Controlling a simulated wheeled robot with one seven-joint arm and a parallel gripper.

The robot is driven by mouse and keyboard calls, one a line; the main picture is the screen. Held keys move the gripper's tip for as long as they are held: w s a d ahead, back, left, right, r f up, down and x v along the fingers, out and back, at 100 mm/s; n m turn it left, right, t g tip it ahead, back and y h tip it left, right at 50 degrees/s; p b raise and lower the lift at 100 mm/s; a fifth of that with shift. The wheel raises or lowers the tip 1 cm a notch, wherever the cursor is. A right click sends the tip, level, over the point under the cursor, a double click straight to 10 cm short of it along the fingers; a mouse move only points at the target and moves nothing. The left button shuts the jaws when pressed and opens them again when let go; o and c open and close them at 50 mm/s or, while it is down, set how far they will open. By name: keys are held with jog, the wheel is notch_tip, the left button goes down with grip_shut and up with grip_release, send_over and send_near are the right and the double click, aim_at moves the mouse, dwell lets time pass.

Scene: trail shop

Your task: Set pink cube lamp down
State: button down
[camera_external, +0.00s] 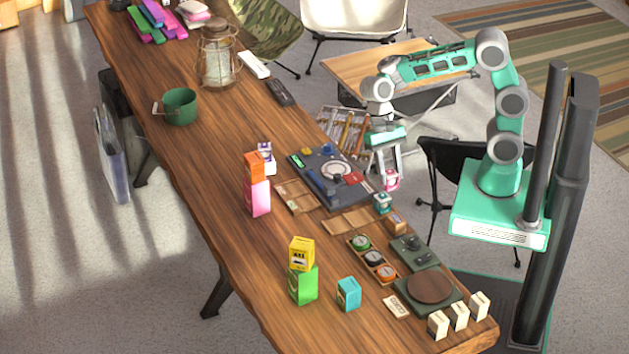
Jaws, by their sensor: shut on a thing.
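The pink cube lamp (391,181) is a small pink and white block between the fingers of my gripper (389,172). My gripper points down and is shut on the lamp. In the picture the lamp shows at the right edge of the wooden table (224,255), just right of the dark board with dials (325,185) and above a small teal cube lamp (382,202). Its height over the table is hard to tell from this one view. The fingers hide part of the lamp.
A small orange-brown box (396,222) stands beside the teal lamp. A wooden tray (346,221) lies left of them. A tray of round dials (374,258) is in front. An orange box (255,167) tops a pink box (257,199). The table's left front is clear.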

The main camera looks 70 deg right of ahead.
jog(key=w+a+f, duration=0.1)
jog(key=w+f, duration=0.1)
jog(key=w+a+f, duration=0.1)
jog(key=w+f, duration=0.1)
jog(key=w+a+f+b, duration=0.1)
jog(key=w+f, duration=0.1)
jog(key=w, duration=0.1)
jog(key=shift+a+f, duration=0.2)
jog(key=shift+f, duration=0.15)
jog(key=shift+w+a+f, duration=0.1)
jog(key=shift+w+f, duration=0.1)
jog(key=shift+f, duration=1.6)
jog(key=shift+f, duration=0.15)
jog(key=c, duration=0.9)
grip_release()
